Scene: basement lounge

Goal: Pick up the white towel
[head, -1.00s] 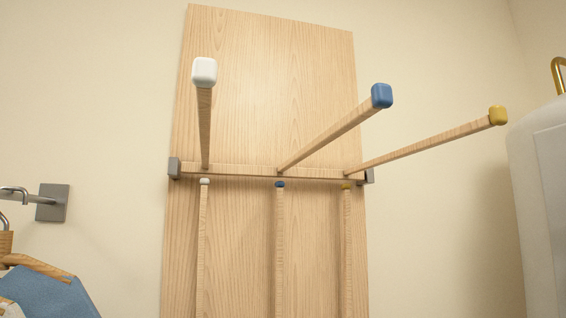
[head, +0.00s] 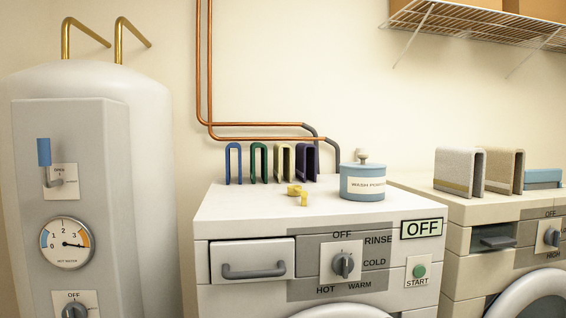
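No plainly white towel shows. The palest cloth-like thing is an off-white folded piece (head: 455,171) with a yellowish band near its bottom. It stands upright on top of the right machine; I cannot tell if it is the white towel. A tan folded piece (head: 502,171) stands just right of it, and a low blue piece (head: 543,176) is farther right. Neither of my grippers is in view.
The left machine (head: 240,205) carries thin blue, green, beige and purple arched pieces (head: 260,163), small yellow bits (head: 297,192) and a blue wash powder jar (head: 363,183). A white tank (head: 145,130) stands left. A wire shelf (head: 490,25) hangs above right.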

